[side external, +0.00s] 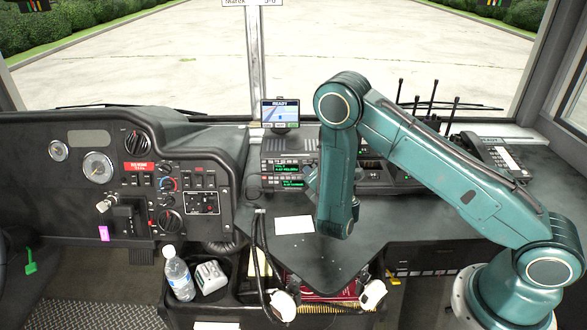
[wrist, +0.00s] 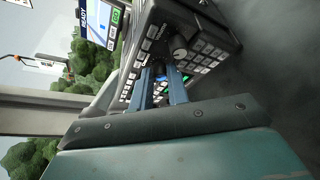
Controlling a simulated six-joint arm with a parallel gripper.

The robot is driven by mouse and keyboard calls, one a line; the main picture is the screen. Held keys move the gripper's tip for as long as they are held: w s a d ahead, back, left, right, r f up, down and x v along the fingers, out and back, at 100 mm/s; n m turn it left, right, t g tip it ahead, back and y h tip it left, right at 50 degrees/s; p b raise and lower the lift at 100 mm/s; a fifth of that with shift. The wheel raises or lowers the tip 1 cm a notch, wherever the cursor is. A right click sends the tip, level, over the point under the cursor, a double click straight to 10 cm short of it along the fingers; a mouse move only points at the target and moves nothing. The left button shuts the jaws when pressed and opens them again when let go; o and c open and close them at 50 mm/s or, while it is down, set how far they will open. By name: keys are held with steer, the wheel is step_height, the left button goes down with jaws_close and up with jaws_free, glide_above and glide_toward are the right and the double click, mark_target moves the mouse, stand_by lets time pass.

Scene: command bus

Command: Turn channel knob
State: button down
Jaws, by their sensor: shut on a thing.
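The stacked black radios (side external: 283,165) with green displays stand on the dash in the side view, left of my arm. In the wrist view, a radio face (wrist: 205,40) with rows of keys and a round dark knob (wrist: 180,48) is close ahead. My gripper (wrist: 160,71) has its two blue fingers at the radio front, shut on a small knob mostly hidden between their tips, which I take to be the channel knob. In the side view my gripper (side external: 311,181) is at the right end of the radio fronts, largely hidden by my arm link.
A small screen reading READY (side external: 280,113) stands above the radios. A white card (side external: 294,225) lies on the desk below. Hand microphones (side external: 283,304) hang at the front with a cord. A desk phone (side external: 490,155) is at right. A water bottle (side external: 178,274) stands at lower left.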

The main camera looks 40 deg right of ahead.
stand_by(0.4)
steer(key=c, duration=1.6)
jaws_free()
steer(key=shift+c, duration=0.2)
steer(key=shift+r, duration=0.2)
step_height(320, 180, up, 20)
steer(key=shift+f, duration=0.2)
